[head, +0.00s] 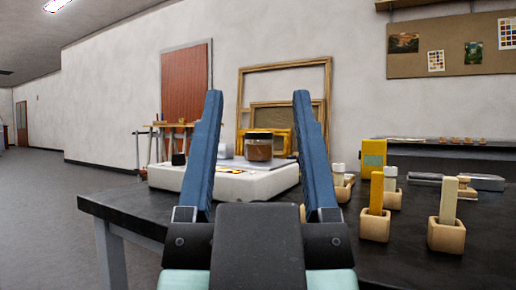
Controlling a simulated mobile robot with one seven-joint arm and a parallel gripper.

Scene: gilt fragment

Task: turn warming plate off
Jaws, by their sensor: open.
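The warming plate (270,182) is a low white unit on the dark table, beyond my gripper and partly hidden behind its fingers. A jar with brown contents and a dark lid (259,148) stands on its top. A small dark knob (178,159) shows at the plate's left end, just left of my left finger. Small yellow and dark marks show on the plate's front part. I cannot tell from here whether the plate is on or off. My gripper (257,95) is open and empty, its two blue fingers pointing forward and up in front of the plate.
The dark table (470,262) carries several small wooden blocks with upright handles (447,232) to the right. A yellow box (373,157) stands farther back. Gilt frames (285,65) lean on the wall behind. Open floor (50,205) lies to the left of the table.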

